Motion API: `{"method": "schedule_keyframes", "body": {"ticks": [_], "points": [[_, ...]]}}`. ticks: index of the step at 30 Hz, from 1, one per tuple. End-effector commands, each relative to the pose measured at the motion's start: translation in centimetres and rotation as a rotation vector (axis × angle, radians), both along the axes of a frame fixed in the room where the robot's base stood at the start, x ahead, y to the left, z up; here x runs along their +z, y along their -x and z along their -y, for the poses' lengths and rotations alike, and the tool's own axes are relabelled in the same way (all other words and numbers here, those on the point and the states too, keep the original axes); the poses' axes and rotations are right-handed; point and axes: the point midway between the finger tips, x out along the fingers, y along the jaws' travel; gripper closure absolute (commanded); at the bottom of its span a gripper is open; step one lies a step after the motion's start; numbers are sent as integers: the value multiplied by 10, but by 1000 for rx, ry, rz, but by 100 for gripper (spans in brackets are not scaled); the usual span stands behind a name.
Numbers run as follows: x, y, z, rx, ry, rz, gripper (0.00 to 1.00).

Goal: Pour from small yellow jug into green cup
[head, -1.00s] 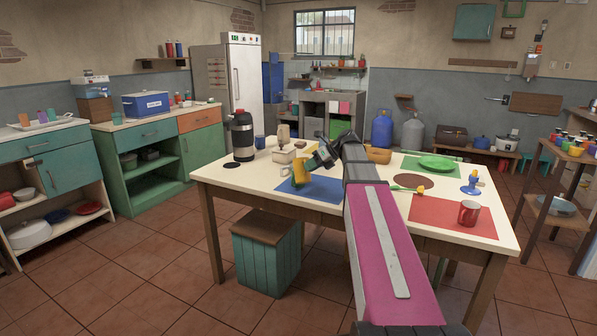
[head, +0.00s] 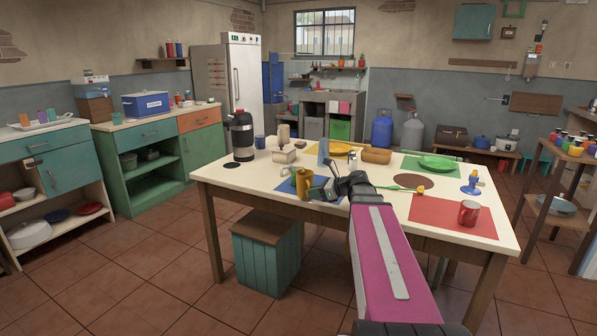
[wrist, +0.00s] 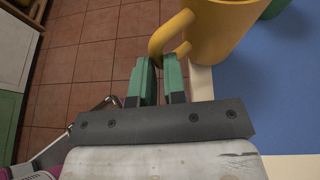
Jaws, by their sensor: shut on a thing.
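The small yellow jug (head: 302,179) is upright over the blue mat (head: 285,188) near the left front of the table. My gripper (head: 318,190) is shut on its handle, from the right in the head view. In the wrist view the green-tipped fingers of my gripper (wrist: 160,84) close together at the handle of the yellow jug (wrist: 218,28). The green cup (wrist: 277,6) shows only as a green patch at the top right edge, beyond the jug. I cannot make it out in the head view. The jug's contents are hidden.
A black-and-silver flask (head: 242,135) is at the back left.

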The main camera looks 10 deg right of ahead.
Motion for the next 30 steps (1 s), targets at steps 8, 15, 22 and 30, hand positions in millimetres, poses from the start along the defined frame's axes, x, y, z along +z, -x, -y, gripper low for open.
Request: {"method": "schedule_keyframes", "body": {"ticks": [8, 15, 22, 30], "points": [[19, 0, 0, 0, 0, 1, 100], [39, 0, 0, 0, 0, 1, 100], [50, 0, 0, 1, -1, -1, 100], [50, 0, 0, 1, -1, -1, 100]]}}
